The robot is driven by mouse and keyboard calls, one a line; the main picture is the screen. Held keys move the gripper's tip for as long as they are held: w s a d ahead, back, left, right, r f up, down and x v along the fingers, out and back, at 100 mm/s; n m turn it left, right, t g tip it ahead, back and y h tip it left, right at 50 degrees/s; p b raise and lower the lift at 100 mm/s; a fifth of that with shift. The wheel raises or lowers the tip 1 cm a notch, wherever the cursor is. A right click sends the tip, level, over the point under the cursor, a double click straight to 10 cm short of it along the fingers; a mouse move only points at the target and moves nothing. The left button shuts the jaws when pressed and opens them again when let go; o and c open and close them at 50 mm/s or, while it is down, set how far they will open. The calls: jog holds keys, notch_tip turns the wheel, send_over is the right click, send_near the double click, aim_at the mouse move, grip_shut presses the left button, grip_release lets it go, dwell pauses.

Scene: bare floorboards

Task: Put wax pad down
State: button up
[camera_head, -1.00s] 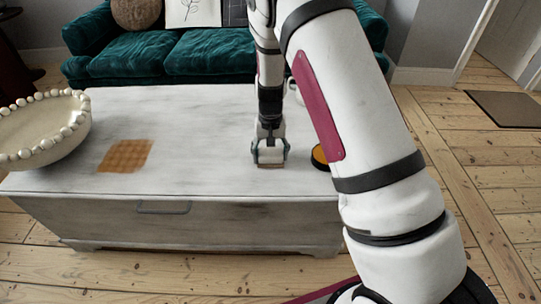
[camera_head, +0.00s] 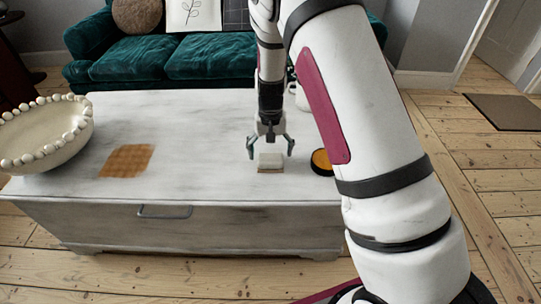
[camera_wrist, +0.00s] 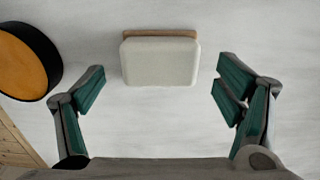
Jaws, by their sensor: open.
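The wax pad (camera_head: 271,161) is a small white block with a thin brown layer along one edge. It rests on the whitewashed chest top, near its front edge, and shows in full in the wrist view (camera_wrist: 160,62). My gripper (camera_head: 270,150) is open and empty just above and behind the pad. In the wrist view its fingers (camera_wrist: 161,84) are spread wide, one to each side of the pad and apart from it.
A round dark tin with orange contents (camera_head: 321,162) stands just right of the pad. A brown-orange patch (camera_head: 127,161) lies on the chest top (camera_head: 200,145) at left. A beaded bowl (camera_head: 40,150) stands at the far left. A white mug (camera_head: 301,98) is partly hidden behind my arm.

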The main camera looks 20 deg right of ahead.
aim_at(271, 157)
notch_tip(271, 157, up, 9)
jog(key=p, duration=0.2)
jog(key=s+a+r+n+y, duration=0.1)
jog(key=s+a+r+n, duration=0.1)
jog(key=s+r, duration=1.65)
jog(key=s+d+r, duration=0.1)
jog(key=s, duration=1)
jog(key=s+r+n+h, duration=0.1)
jog(key=s+r, duration=0.1)
jog(key=s, duration=1)
jog(key=shift+d+n, duration=0.3)
jog(key=shift+d, duration=0.1)
